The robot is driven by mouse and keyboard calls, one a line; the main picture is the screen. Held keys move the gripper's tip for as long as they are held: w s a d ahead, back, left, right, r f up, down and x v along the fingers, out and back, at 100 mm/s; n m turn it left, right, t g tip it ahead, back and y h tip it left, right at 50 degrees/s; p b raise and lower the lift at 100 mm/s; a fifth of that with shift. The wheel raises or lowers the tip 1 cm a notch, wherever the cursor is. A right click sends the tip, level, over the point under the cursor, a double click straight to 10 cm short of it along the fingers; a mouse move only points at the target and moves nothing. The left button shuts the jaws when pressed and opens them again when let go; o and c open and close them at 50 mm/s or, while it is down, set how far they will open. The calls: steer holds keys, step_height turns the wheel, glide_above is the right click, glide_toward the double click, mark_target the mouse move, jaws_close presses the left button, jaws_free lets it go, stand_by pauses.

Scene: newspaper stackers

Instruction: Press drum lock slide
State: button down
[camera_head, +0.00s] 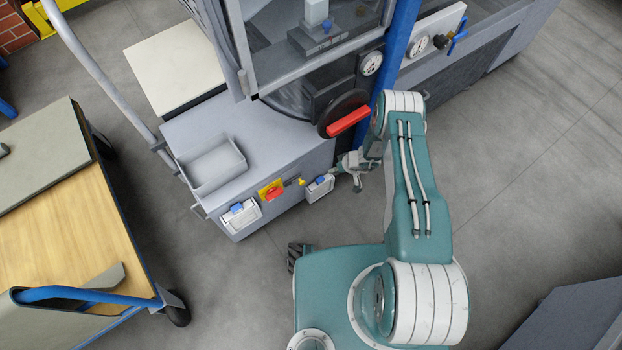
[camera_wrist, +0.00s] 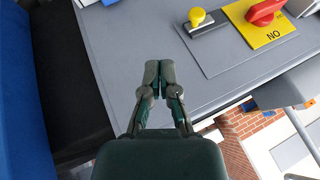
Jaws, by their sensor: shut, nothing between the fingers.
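A yellow knob (camera_wrist: 197,17) stands on a dark slotted plate (camera_wrist: 205,38) on a grey panel, which looks like the lock slide. In the head view the yellow knob (camera_head: 301,182) shows small on the front of the grey machine. My gripper (camera_wrist: 159,72) is shut and empty, with its fingertips pressed together over the bare grey panel. The knob lies up and to the right of the fingertips in the wrist view, clearly apart from them. In the head view my gripper (camera_head: 335,171) is near the machine front, right of the knob; its tips are small there.
A red rotary switch (camera_wrist: 265,11) on a yellow plate sits beside the knob. A red handle (camera_head: 348,121) and a blue post (camera_head: 398,45) stand close to my arm.

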steer(key=a+f, duration=0.7)
steer(key=a, duration=0.1)
steer(key=shift+a+f, duration=0.25)
steer(key=shift+f, duration=0.05)
steer(key=shift+s, duration=0.1)
